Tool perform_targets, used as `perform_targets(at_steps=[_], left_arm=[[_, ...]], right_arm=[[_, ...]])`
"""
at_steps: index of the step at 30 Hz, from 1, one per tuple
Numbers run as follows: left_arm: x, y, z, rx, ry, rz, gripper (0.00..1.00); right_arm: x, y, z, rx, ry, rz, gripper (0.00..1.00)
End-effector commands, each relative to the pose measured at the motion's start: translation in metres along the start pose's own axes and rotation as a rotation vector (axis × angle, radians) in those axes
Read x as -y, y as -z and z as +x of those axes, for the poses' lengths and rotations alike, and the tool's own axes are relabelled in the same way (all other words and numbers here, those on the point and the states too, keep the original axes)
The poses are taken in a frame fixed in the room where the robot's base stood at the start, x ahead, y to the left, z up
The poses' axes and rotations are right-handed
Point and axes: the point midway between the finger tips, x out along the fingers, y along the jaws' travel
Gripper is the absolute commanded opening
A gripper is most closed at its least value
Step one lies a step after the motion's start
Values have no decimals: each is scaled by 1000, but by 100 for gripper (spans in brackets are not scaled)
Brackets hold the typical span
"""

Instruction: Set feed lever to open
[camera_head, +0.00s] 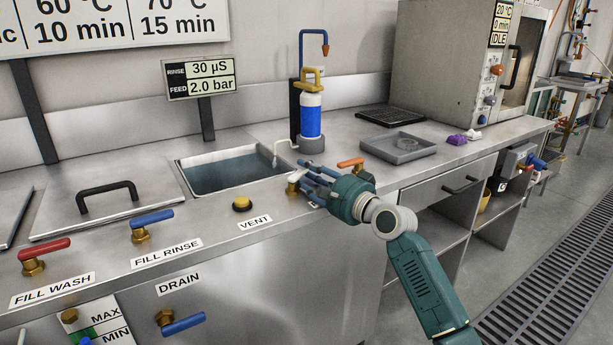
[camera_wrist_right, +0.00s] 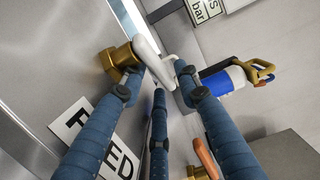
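The feed lever is a white handle (camera_head: 295,176) on a brass valve body at the counter's front edge, partly hidden by my fingers in the head view. In the right wrist view the white lever (camera_wrist_right: 150,55) slants from the brass body (camera_wrist_right: 120,60) between my outer fingertips. The partly covered FEED label (camera_wrist_right: 72,118) lies below it. My right gripper (camera_head: 308,182) is at the lever, its blue fingers spread apart on either side; it also shows in the right wrist view (camera_wrist_right: 157,82). I cannot tell whether a finger touches the lever. My left gripper is not in view.
An orange-handled valve (camera_head: 350,163) stands close behind my right fingers. A grey tray (camera_head: 398,148) lies on the counter.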

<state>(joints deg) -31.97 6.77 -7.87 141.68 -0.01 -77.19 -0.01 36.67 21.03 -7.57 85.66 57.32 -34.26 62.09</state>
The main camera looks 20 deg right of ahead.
Motion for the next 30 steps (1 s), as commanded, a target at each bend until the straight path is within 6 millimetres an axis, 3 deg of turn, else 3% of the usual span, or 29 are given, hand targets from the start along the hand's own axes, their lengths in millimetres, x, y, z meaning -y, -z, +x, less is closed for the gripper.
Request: perform_targets(at_steps=[11, 14, 24, 30], left_arm=[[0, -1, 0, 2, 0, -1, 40], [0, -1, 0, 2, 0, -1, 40], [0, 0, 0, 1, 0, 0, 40], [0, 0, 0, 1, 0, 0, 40]], right_arm=[[0, 0, -5, -1, 1, 0, 38], [-1, 1, -18, -1, 1, 1, 38], [-1, 0, -89, -1, -1, -1, 38], [-1, 0, -114, -1, 0, 0, 38]])
